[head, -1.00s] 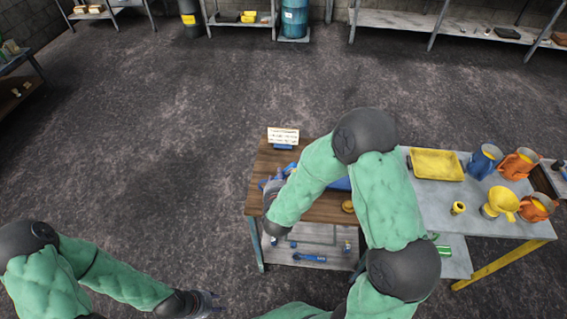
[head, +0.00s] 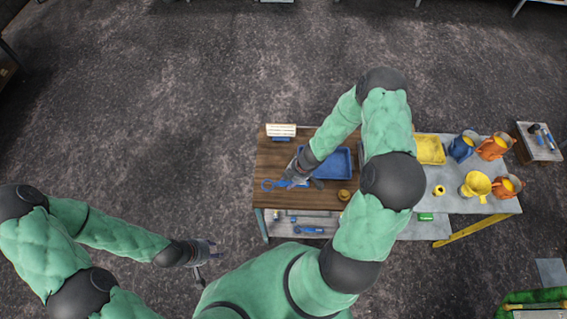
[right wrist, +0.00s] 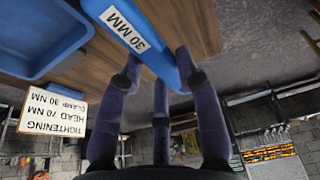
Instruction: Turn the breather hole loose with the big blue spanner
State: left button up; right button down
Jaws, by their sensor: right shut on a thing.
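The big blue spanner (head: 267,184) is at the left part of the wooden bench top, its ring end pointing left in the head view. In the right wrist view its blue handle (right wrist: 150,45) carries a white label reading 30 MM. My right gripper (head: 291,180) is shut on this handle, with its dark fingers (right wrist: 158,80) around it. I cannot tell whether the spanner touches the bench. My left gripper (head: 212,250) is empty, its fingers apart, off to the left of the bench above the floor. I cannot make out the breather hole.
A blue tray (head: 341,172) and a torque card (head: 281,130) stand at the back of the bench. A small brass part (head: 344,195) is at the front. A yellow tray (head: 430,150) and several jugs are on the grey table. A smaller blue spanner (head: 309,230) lies below.

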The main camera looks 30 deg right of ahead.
pick_arm(q)
jog(key=shift+w+r+p, duration=0.3)
jog(key=shift+w+r, duration=0.05)
jog(key=shift+r, duration=0.35)
pick_arm(e)
jog(key=shift+w+a+r+m+y, duration=0.2)
jog(key=shift+w+r+m+y, duration=0.15)
jog(key=shift+r+m, duration=0.2)
jog(key=shift+r+p, duration=0.1)
jog(key=shift+p, duration=0.2)
pick_arm(q)
notch_tip(320, 180, down, 5)
jog(key=b, duration=0.5)
jog(key=shift+r, duration=0.1)
pick_arm(e)
notch_tip(320, 180, down, 6)
jog(key=shift+f, duration=0.2)
pick_arm(q)
jog(key=shift+f+b, duration=0.5)
jog(key=shift+b, duration=0.2)
pick_arm(e)
jog(key=shift+f, duration=0.6)
jog(key=c, duration=0.8)
grip_release()
